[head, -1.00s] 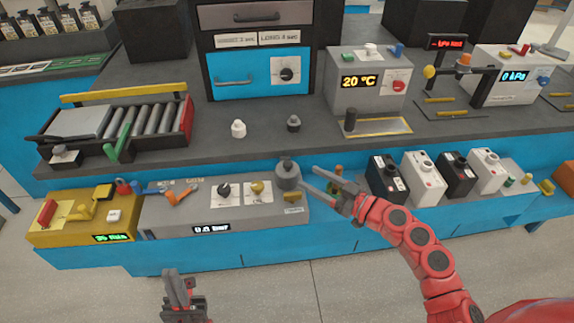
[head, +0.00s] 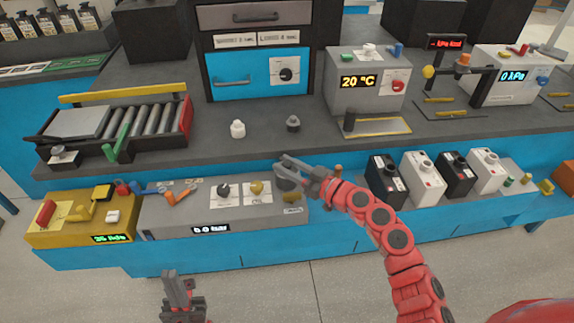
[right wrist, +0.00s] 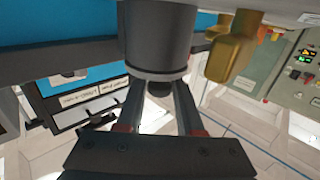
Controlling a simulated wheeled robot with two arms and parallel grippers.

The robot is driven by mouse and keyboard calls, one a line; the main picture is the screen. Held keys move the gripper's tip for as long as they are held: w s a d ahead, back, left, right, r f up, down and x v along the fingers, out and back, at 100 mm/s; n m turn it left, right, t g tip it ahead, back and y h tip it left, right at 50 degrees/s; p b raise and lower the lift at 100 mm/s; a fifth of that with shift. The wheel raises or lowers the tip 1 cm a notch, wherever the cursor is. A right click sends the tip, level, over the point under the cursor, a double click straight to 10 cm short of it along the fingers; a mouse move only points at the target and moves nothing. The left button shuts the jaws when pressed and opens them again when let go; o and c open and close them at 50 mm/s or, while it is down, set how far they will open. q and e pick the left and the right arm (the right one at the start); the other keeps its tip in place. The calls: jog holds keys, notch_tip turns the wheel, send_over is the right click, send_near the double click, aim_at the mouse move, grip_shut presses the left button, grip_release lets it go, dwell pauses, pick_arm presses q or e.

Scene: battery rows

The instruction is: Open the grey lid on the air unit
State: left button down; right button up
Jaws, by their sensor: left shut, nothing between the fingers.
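The air unit (head: 170,215) is the long grey box on the low front shelf, its display reading about 0.0 bar. A dark grey cylindrical part (head: 284,184), which looks like the lid, stands at its right end, partly covered by my right gripper (head: 284,168). In the right wrist view the grey cylinder (right wrist: 158,35) fills the top middle. The open right fingers (right wrist: 158,98) reach to either side of its narrow end. I cannot tell whether they touch it. My left gripper (head: 176,290) is shut and empty, low over the floor in front.
A yellow knob (right wrist: 232,48) sits close beside the cylinder. Two dials (head: 224,190) are on the unit's top. A yellow box (head: 68,218) stands to its left, black and white boxes (head: 424,185) to its right. The counter (head: 215,150) is behind.

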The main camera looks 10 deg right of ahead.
grip_shut()
dwell(1.1)
